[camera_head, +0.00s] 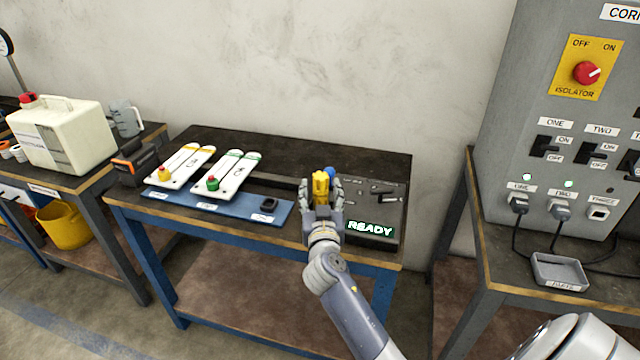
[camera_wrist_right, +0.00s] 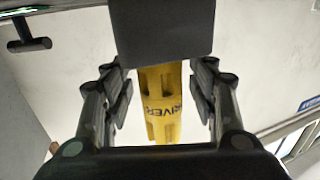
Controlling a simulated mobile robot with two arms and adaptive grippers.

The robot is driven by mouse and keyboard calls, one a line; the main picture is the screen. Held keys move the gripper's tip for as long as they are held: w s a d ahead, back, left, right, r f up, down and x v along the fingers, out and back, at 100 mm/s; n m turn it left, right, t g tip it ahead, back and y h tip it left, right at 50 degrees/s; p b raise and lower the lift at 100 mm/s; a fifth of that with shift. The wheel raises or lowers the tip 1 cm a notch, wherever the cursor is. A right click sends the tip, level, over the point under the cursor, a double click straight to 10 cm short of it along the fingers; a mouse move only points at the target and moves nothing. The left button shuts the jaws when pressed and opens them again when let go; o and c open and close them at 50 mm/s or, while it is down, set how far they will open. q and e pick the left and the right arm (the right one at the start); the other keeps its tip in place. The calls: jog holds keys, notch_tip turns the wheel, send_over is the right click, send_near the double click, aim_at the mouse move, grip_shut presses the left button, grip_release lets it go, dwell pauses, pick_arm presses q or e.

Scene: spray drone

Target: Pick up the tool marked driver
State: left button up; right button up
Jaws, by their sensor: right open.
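The driver (camera_head: 320,184) is a yellow tool, seen between the fingers of my right gripper in the head view. In the right wrist view the yellow handle (camera_wrist_right: 163,120) shows the black word DRIVER. My right gripper (camera_head: 322,192) is over the right part of the dark workbench. Its two fingers stand on either side of the handle, open, with a gap on each side in the wrist view. The driver's lower end is hidden in the head view. My left gripper is not in view.
A dark tray (camera_head: 385,208) with tool outlines and a READY sign (camera_head: 370,229) lies beside the gripper. A blue mat (camera_head: 225,208) with white panels is to the left. A grey control cabinet (camera_head: 500,120) stands to the right, above a bench with a small tray (camera_head: 560,286).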

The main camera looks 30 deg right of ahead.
jog(key=shift+r, duration=0.15)
jog(key=shift+s+a+r, duration=0.2)
jog(key=shift+s, duration=0.1)
jog(key=shift+c, duration=0.6)
jog(key=shift+f, duration=0.1)
grip_shut()
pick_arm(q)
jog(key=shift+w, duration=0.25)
